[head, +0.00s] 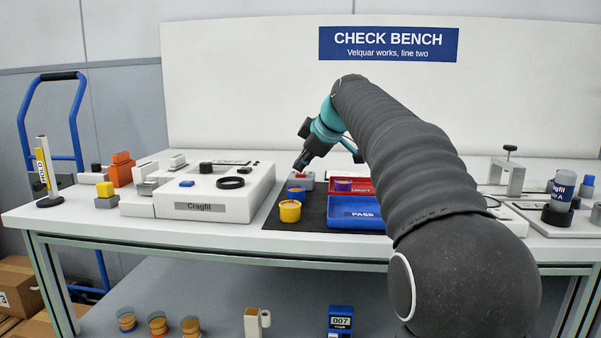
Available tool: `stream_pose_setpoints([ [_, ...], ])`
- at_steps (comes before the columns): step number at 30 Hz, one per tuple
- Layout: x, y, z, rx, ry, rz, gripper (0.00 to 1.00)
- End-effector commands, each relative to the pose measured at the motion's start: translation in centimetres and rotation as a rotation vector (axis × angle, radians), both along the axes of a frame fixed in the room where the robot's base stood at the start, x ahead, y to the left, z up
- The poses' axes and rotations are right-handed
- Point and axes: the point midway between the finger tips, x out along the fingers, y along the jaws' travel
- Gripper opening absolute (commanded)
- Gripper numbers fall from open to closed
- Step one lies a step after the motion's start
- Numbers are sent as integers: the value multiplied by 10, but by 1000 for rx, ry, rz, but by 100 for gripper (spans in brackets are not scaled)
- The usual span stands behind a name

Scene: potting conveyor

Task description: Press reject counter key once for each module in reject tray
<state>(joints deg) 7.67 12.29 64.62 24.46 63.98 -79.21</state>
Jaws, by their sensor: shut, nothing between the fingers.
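My gripper (299,165) is shut and empty, pointing down at the back left of the dark mat. Its tip is just above or touching a red key (300,173) on a small grey box (308,184); I cannot tell which. The red reject tray (364,182) lies right of the box, its lettering partly hidden. A purple-rimmed module (343,184) shows in it. My arm covers the tray's right side, so other modules there may be hidden.
The blue PASS tray (345,222) lies in front of the red tray. A white Cragfil unit (205,207) is on the left. A blue device reading 007 (340,320) stands below.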

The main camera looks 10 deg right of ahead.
Motion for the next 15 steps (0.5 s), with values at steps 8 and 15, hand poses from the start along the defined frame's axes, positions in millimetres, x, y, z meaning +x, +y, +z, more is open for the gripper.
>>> stream_pose_setpoints([
  [8, 0, 0, 9, 0, 0, 0, 0],
  [15, 0, 0, 10, 0, -1, -1, 0],
])
